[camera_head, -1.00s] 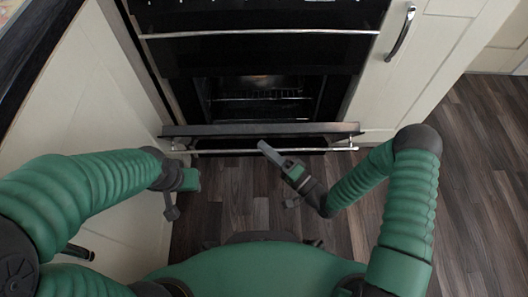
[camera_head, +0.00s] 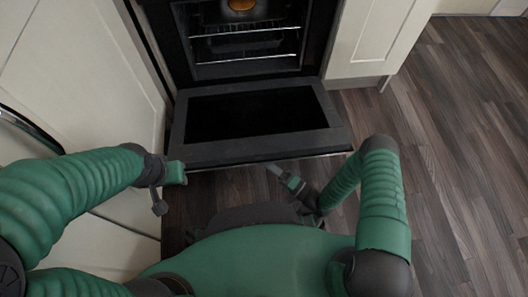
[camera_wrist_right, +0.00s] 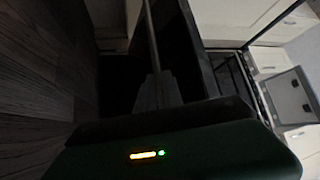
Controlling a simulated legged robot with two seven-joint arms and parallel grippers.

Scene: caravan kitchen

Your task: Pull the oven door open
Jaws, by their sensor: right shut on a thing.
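The black oven door (camera_head: 180,146) is folded down and lies close to flat in the head view, its dark glass panel facing up. Its thin metal handle (camera_head: 322,154) runs along the front edge, and it shows as a pale bar in the right wrist view (camera_wrist_right: 151,40). My right gripper (camera_head: 273,169) is at this front edge, and its fingers meet the bar in the wrist view (camera_wrist_right: 158,90); it is shut on the handle. My left gripper (camera_head: 176,173) is near the door's front left corner; its fingers are too unclear to read.
The open oven cavity (camera_head: 240,45) shows wire racks and a round orange-brown item (camera_head: 241,4) inside. Cream cabinets (camera_head: 368,38) stand on both sides. Wooden floor (camera_head: 450,150) is clear to the right.

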